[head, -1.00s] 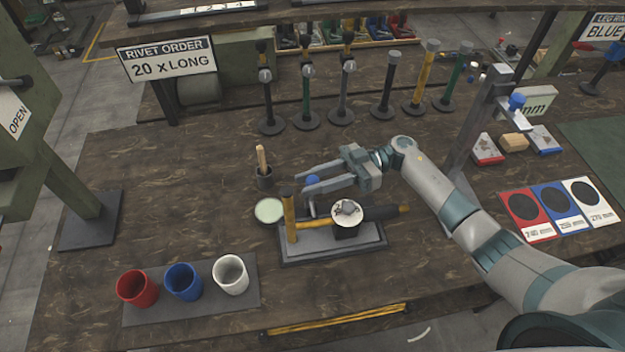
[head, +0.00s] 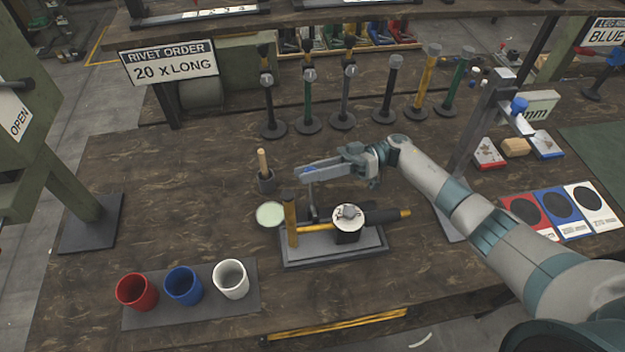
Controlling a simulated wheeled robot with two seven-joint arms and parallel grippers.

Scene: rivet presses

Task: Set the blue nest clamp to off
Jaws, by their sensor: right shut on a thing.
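The blue nest clamp is an upright lever with a blue knob (head: 309,169) on a thin grey stem (head: 312,194), behind the nest fixture (head: 330,247) in the middle of the bench. My right gripper (head: 305,173) is shut on the blue knob, and its fingers hide most of it. The stem shows below the fingers and looks close to upright. The fixture has a yellow post (head: 290,220), a round white dial (head: 348,225) and a dark cylinder with a yellow tip. My left gripper is not in view.
Red, blue and white cups (head: 231,279) stand on a mat at front left. Several upright posts (head: 390,90) line the back.

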